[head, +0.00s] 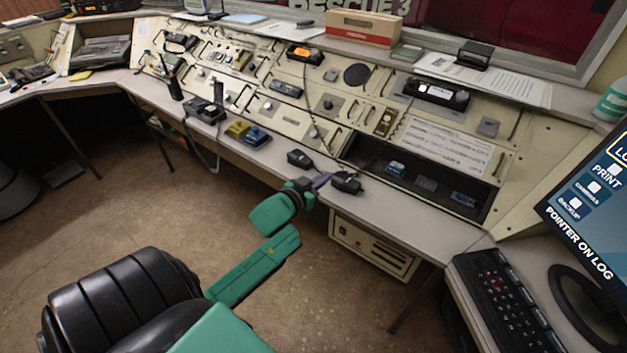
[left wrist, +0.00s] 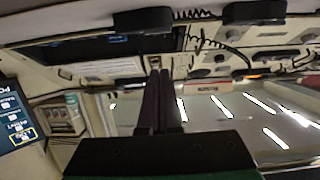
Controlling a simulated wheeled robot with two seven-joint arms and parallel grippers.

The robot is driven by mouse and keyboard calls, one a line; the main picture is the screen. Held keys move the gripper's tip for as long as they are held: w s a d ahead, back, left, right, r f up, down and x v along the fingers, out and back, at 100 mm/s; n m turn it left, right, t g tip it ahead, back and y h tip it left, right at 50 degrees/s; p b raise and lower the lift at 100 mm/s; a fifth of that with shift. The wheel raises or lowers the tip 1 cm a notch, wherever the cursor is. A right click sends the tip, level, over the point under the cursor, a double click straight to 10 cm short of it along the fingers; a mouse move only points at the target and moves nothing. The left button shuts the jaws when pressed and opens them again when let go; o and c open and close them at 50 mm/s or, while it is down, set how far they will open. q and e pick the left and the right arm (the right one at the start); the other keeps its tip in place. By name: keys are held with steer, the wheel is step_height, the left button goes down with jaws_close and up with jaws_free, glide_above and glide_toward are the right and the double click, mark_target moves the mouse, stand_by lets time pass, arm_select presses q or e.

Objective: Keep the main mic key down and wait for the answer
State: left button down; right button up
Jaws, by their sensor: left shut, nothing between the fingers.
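My left gripper (head: 321,180) reaches in over the front edge of the desk, its dark fingers shut with nothing between them. In the left wrist view its fingers (left wrist: 160,75) lie together. A small black unit (head: 347,183) sits on the desk just right of the fingertips; whether they touch it I cannot tell. A second black unit (head: 299,158) lies to the left, behind the gripper. A dark desk unit with an upright part (head: 206,110) stands farther left, with a cord hanging off the edge. No readable label shows which one carries the main mic key. My right gripper is not in view.
A yellow box (head: 237,129) and a blue box (head: 257,136) sit on the desk edge. The sloped console panel (head: 290,118) rises behind. A black chair (head: 130,300) stands in front. A keyboard (head: 508,300) and monitor (head: 600,200) are at right.

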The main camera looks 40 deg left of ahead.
arm_select(q)
steer(key=v, duration=0.4)
steer(key=shift+s+r, duration=0.15)
steer(key=shift+s, duration=0.2)
steer(key=shift+a, duration=0.1)
steer(key=s+f+g, duration=0.2)
steer(key=s+f, duration=0.2)
steer(key=f, duration=0.7)
steer(key=s+f+g, duration=0.3)
steer(key=s+f, duration=0.1)
steer(key=f, duration=0.6)
steer(key=s+f+g, duration=0.2)
steer(key=s+f, duration=0.2)
steer(key=f, duration=0.7)
steer(key=s+d+f+m+g, duration=0.1)
steer(key=s+d+f+g, duration=0.1)
steer(key=s+f, duration=0.3)
steer(key=s+d+f+m+g, duration=0.1)
steer(key=s+f, duration=0.3)
steer(key=s, duration=0.6)
steer(key=s+d+f+g, duration=0.4)
steer(key=s+f, duration=0.1)
steer(key=s, duration=0.3)
steer(key=shift+s+f+m+p, duration=0.3)
steer(key=shift+s+m+p, duration=0.05)
steer(key=shift+m, duration=0.05)
steer(key=shift+a, duration=0.1)
